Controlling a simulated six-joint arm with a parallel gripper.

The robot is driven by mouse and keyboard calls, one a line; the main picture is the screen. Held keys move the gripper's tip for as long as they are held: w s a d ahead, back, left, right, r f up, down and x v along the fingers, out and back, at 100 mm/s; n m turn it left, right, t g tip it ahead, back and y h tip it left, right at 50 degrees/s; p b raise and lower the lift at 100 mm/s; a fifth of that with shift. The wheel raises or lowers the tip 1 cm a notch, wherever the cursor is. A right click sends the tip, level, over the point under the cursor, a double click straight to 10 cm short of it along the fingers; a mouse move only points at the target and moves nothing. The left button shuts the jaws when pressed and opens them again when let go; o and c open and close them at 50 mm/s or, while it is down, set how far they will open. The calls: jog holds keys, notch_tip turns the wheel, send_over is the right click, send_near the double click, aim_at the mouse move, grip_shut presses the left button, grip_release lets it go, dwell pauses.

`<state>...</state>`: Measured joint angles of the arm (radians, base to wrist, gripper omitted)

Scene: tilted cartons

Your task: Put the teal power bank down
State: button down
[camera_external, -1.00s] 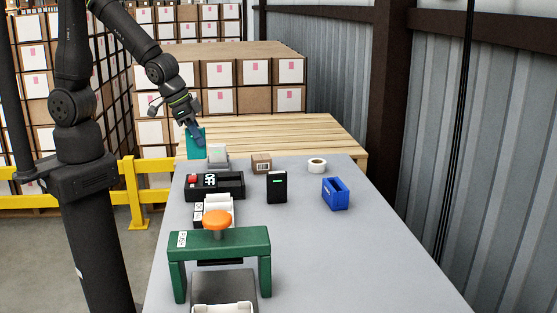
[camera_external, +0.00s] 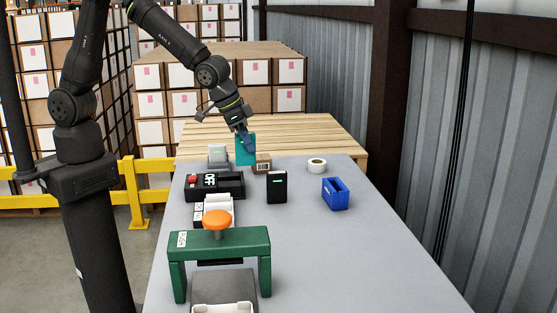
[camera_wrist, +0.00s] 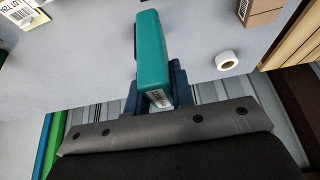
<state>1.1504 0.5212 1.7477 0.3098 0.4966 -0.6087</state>
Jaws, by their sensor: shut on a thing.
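The teal power bank (camera_external: 244,149) is held upright by my gripper (camera_external: 246,139) near the far edge of the grey table, between the light grey device and the small brown carton. In the wrist view the teal power bank (camera_wrist: 152,52) sticks out from between the dark blue fingers of my gripper (camera_wrist: 155,88), which are shut on it. Its lower edge reaches close to the table surface in the external view. I cannot tell whether it touches.
A brown carton (camera_external: 262,163) stands just right of the power bank, and a grey device (camera_external: 218,155) to its left. Nearer are a black power bank (camera_external: 277,187), a blue holder (camera_external: 335,194), a tape roll (camera_external: 317,165), a black tray (camera_external: 230,185) and a green press (camera_external: 219,246). The right front table is clear.

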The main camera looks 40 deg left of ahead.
jog(key=shift+w+a+f, duration=0.2)
jog(key=shift+w+f, duration=1.45)
jog(key=shift+w+a+f, duration=0.25)
jog(key=shift+w+f, duration=1.35)
jog(key=shift+f, duration=0.05)
jog(key=shift+w+a+f, duration=0.2)
jog(key=shift+w+f, duration=1.45)
jog(key=shift+f, duration=0.1)
jog(key=c, duration=1.3)
grip_release()
jog(key=shift+o, duration=0.2)
jog(key=shift+r, duration=0.3)
jog(key=v, duration=1.1)
jog(key=shift+s+a+r, duration=0.15)
jog(key=shift+r, duration=0.15)
jog(key=shift+f, duration=0.15)
